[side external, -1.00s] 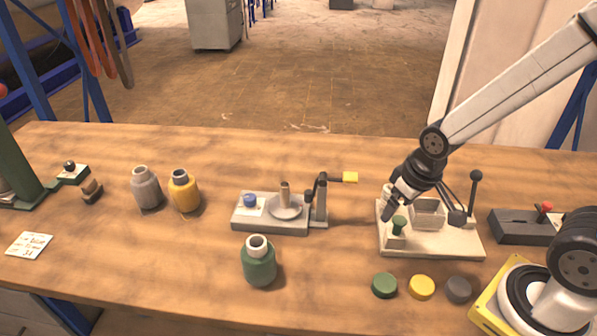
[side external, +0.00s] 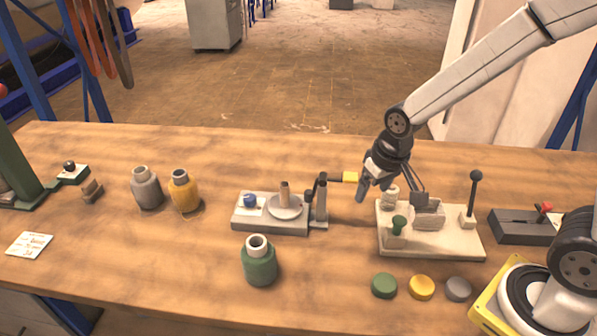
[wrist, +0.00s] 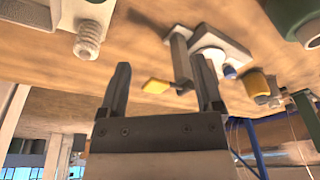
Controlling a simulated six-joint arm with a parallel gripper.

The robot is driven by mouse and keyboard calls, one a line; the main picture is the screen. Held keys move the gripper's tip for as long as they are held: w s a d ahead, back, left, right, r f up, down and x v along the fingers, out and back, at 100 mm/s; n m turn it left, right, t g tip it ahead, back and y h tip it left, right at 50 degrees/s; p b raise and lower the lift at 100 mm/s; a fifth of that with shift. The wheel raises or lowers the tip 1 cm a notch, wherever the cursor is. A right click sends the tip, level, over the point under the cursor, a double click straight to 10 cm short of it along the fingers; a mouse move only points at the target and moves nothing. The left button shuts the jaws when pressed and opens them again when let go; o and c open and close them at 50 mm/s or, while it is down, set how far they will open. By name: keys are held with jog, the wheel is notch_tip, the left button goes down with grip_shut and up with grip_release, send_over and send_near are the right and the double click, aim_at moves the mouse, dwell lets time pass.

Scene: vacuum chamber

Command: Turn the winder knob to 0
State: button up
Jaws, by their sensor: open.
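The winder (side external: 270,228) is a grey base in the middle of the table, with a spindle in a round dish and a crank with a yellow handle (side external: 350,177). Its blue knob (side external: 250,200) sits on a pale plate at the base's left end; the marks there are too small to read. My gripper (side external: 390,193) is open and empty, above the cream fixture, right of the winder. In the wrist view the yellow handle (wrist: 156,86) appears between the fingers (wrist: 163,62).
The cream fixture (side external: 440,245) has a green knob and an upright black-tipped lever. A green bottle (side external: 259,262) stands in front of the winder; grey (side external: 147,190) and yellow (side external: 184,192) bottles stand left. Several round caps (side external: 421,287) lie at the front right.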

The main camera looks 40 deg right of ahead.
jog(key=w+a+m+g, duration=0.1)
jog(key=w+a+m, duration=0.15)
jog(key=w, duration=0.55)
jog(key=w+a+m, duration=0.2)
jog(key=w+a, duration=0.1)
jog(key=w, duration=0.4)
jog(key=m+g, duration=0.1)
jog(key=m, duration=0.4)
send_over(249, 197)
jog(key=d, duration=0.1)
jog(key=f, duration=0.4)
jog(key=shift+s+f, duration=0.2)
jog(key=shift+s, duration=0.1)
jog(key=shift+w+a+f+m, duration=0.25)
jog(key=shift+w+a+m, duration=0.1)
jog(key=shift+a, duration=0.1)
jog(key=shift+f, duration=0.1)
jog(key=shift+f, duration=3.8)
grip_shut()
